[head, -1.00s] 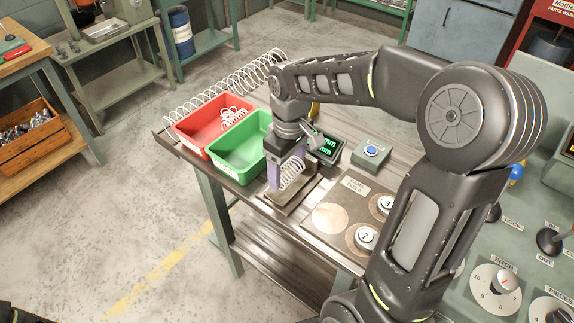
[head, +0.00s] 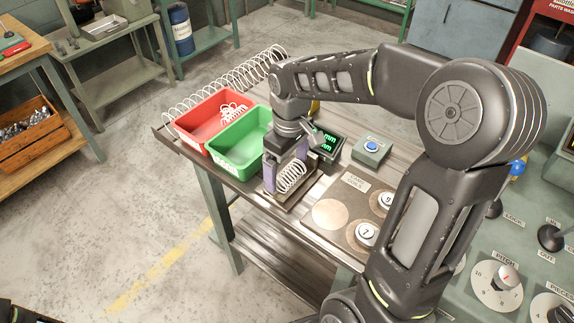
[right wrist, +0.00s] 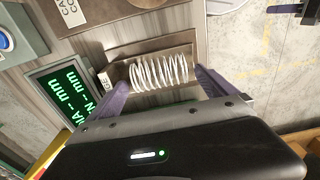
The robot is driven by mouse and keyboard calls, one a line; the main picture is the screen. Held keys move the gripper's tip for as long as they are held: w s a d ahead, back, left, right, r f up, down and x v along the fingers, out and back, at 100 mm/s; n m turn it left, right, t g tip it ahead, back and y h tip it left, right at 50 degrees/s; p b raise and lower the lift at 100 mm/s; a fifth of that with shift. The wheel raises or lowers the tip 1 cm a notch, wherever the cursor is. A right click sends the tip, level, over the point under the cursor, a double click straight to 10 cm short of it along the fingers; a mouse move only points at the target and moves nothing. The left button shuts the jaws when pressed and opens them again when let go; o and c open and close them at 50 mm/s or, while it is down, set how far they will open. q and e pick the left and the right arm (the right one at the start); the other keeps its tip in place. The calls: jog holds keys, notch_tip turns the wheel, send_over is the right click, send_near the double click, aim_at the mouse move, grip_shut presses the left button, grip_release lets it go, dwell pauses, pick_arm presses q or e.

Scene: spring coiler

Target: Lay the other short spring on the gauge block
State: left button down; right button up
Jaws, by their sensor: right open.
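A short white wire spring (head: 291,177) lies on the brown gauge block (head: 284,199) near the table's front edge. It also shows in the right wrist view (right wrist: 160,72), lying across the brown plate of the block (right wrist: 150,47). My right gripper (head: 287,180) is open, its two purple fingers apart, one beyond each end of the spring. In the right wrist view the fingers (right wrist: 161,88) stand clear of the spring's coils, though the left one is close. Another coiled spring (head: 234,112) is in the red bin (head: 205,146).
A green bin (head: 237,171) stands just left of my right gripper. A long spring (head: 225,81) lies along the table's back left edge. A display (head: 327,143) with green digits and a blue-button box (head: 371,149) stand behind. A plate with numbered discs (head: 350,208) lies to the right.

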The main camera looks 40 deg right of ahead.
jog(key=shift+r, duration=0.1)
notch_tip(320, 180, up, 8)
jog(key=shift+s+f+b, duration=0.15)
jog(key=shift+b, duration=0.2)
jog(key=shift+f, duration=0.1)
dwell(1.0)
